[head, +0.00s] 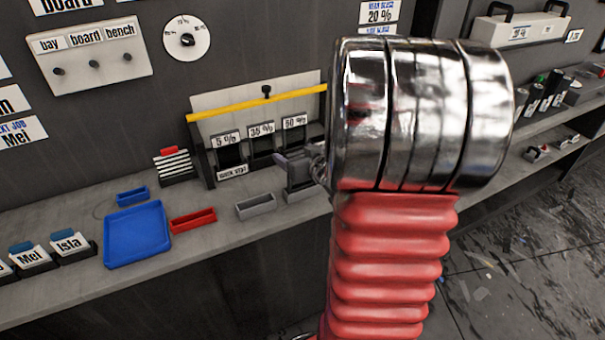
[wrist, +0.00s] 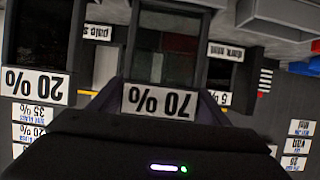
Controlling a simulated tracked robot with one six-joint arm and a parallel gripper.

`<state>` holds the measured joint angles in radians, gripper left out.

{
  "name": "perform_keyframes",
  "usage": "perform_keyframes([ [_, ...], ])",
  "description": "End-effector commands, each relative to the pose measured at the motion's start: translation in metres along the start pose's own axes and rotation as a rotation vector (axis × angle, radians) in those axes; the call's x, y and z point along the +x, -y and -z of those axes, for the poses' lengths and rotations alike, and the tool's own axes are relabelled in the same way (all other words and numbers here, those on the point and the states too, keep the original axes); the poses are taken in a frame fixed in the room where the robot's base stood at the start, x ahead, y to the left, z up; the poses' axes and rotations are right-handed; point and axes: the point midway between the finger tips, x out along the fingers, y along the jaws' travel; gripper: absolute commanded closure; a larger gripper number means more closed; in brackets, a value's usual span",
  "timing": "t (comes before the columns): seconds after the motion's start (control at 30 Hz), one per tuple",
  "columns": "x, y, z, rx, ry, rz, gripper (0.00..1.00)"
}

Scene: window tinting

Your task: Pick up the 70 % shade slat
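The 70 % shade slat, a dark panel with a white label (wrist: 158,101), stands in the middle of the wrist view, where its label reads upside down. My gripper (wrist: 158,92) is right at it, with a dark finger at each side of the label. I cannot tell whether the fingers press on the slat or stand just clear. In the head view my gripper (head: 285,160) is in front of the slat rack (head: 201,160), low at its right side. My arm hides much of that area, and I cannot read the 70 % label there.
The rack also holds slats labelled 5 % (head: 224,140) and 35 % (head: 261,129). A 20 % slat (wrist: 35,84) is beside the 70 % one in the wrist view. A blue tray (head: 137,234), a red bin (head: 193,221) and a grey bin (head: 255,206) stand on the bench.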

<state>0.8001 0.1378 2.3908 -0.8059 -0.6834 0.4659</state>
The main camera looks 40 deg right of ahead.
Motion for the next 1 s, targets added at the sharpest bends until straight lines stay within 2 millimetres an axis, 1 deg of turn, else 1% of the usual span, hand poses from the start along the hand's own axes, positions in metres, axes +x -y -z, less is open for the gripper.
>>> perform_keyframes([
  [0.03,0.0,0.0,0.0,0.0,0.0,0.0,0.33],
  [0.3,0.0,-0.001,0.0,0.0,0.0,-0.001,0.52],
  [0.37,0.0,-0.001,0.0,0.0,0.0,-0.001,0.56],
  [0.6,-0.001,-0.001,0.001,0.0,0.0,-0.002,0.56],
  [0.73,-0.002,-0.001,0.005,0.0,-0.001,-0.001,0.56],
  [0.87,-0.006,-0.001,0.015,-0.001,-0.003,-0.001,0.56],
  [1.0,-0.014,-0.002,0.034,-0.002,-0.005,-0.003,0.56],
])
